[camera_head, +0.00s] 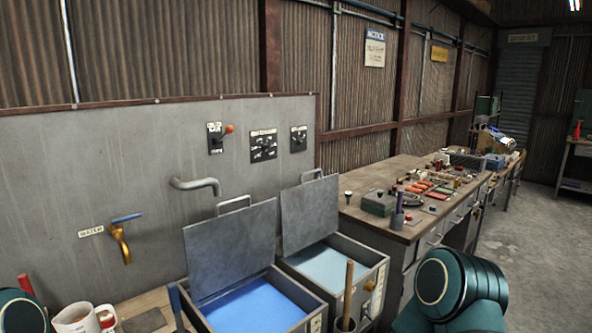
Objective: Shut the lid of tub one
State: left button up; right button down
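Two metal tubs stand side by side below the grey panel. The nearer left tub (310,300) holds bright blue liquid (252,306); its flat grey lid (232,250) stands open, tilted back, with a handle on top. The right tub (366,262) holds paler blue liquid (325,265); its lid (308,214) also stands open. Small labels on the tub fronts are too small to read, so I cannot tell which is tub one. Parts of my arms show at the lower left and lower right. Neither gripper is in view.
A brass tap (121,245) and a bent grey pipe (196,185) stick out from the panel. A wooden handle (348,290) rises in front of the right tub. Mugs (74,319) stand at the lower left. A cluttered workbench (405,232) runs back at right; floor beyond is clear.

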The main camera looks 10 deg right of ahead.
aim_at(309, 210)
jog(key=i+l+u, duration=0.15)
jog(key=l+u, duration=0.15)
jog(key=l, duration=0.65)
jog(key=l+u, duration=0.3)
jog(key=l, duration=0.7)
